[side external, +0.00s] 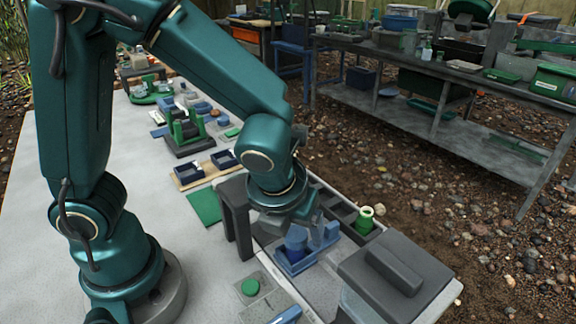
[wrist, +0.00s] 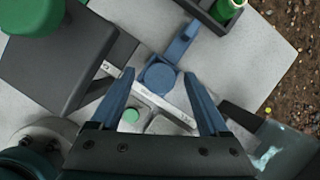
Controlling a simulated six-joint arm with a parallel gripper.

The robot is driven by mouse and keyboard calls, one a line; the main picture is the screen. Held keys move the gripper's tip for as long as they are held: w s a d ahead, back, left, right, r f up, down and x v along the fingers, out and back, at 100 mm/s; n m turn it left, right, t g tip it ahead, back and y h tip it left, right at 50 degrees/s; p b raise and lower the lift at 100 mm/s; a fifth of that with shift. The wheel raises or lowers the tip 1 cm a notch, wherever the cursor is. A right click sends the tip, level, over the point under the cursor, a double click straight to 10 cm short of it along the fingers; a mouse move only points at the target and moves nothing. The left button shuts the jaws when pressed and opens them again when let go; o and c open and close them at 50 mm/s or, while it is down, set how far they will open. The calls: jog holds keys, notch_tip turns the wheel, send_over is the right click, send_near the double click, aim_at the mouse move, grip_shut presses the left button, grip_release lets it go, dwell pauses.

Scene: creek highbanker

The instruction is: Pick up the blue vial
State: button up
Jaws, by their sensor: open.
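The blue vial (wrist: 160,77) shows from above as a round blue top in the wrist view, between the two blue fingers of my gripper (wrist: 159,74). In the side view the blue vial (side external: 296,241) appears upright, in or at a blue holder (side external: 292,267) below my gripper (side external: 301,222). A blue bar of the holder runs up and right from the vial in the wrist view. The fingers are spread, with visible gaps on both sides of the vial. How far the fingertips are above it, I cannot tell.
A green bottle (side external: 364,220) stands in a dark tray right of the holder. A dark lidded box (side external: 395,275) is at the front right, and a dark stand (side external: 235,217) is left of my gripper. A green button (side external: 250,287) sits on the table (side external: 205,282).

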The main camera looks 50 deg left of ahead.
aim_at(296, 231)
jog(key=shift+x, duration=1.2)
grip_shut()
jog(key=shift+r, duration=0.1)
notch_tip(296, 231, up, 10)
jog(key=shift+f, duration=0.1)
